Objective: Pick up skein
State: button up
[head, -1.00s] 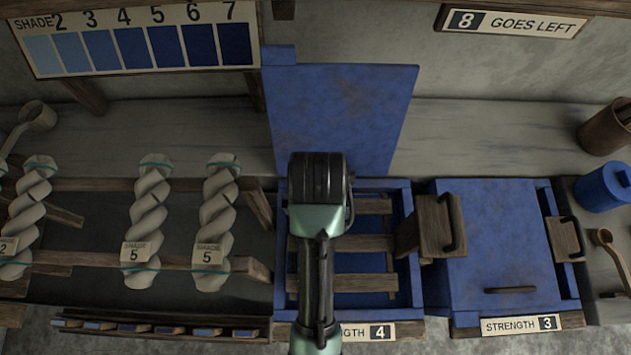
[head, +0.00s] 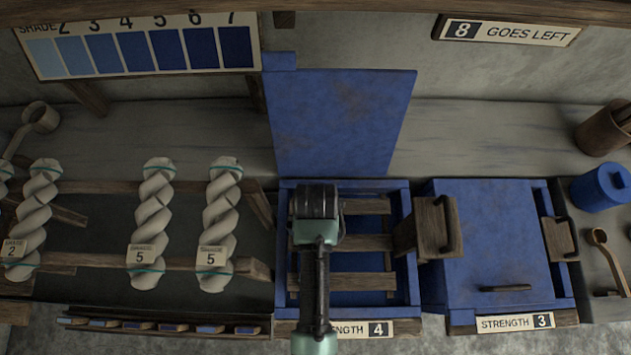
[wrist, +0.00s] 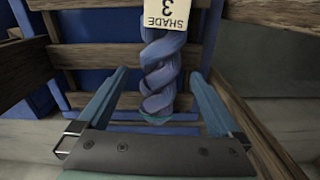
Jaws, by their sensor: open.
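In the wrist view a twisted blue skein (wrist: 163,72) hangs with a tag reading SHADE 3 (wrist: 167,22). My gripper (wrist: 157,76) is open, one finger on each side of the skein, with gaps showing between them. In the head view my arm covers the gripper and this skein, over the open blue vat (head: 403,250) marked STRENGTH 4. Several pale skeins hang on the rack at left, two of them tagged SHADE 5 (head: 153,215) (head: 220,212).
A closed blue vat (head: 500,230) marked STRENGTH 3 stands to the right. The open vat's raised lid (head: 340,120) stands behind it. Wooden slats (head: 365,243) cross the open vat. A sign (head: 510,30) reads 8 GOES LEFT.

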jog(key=shift+f, duration=1.2)
jog(key=c, duration=1.5)
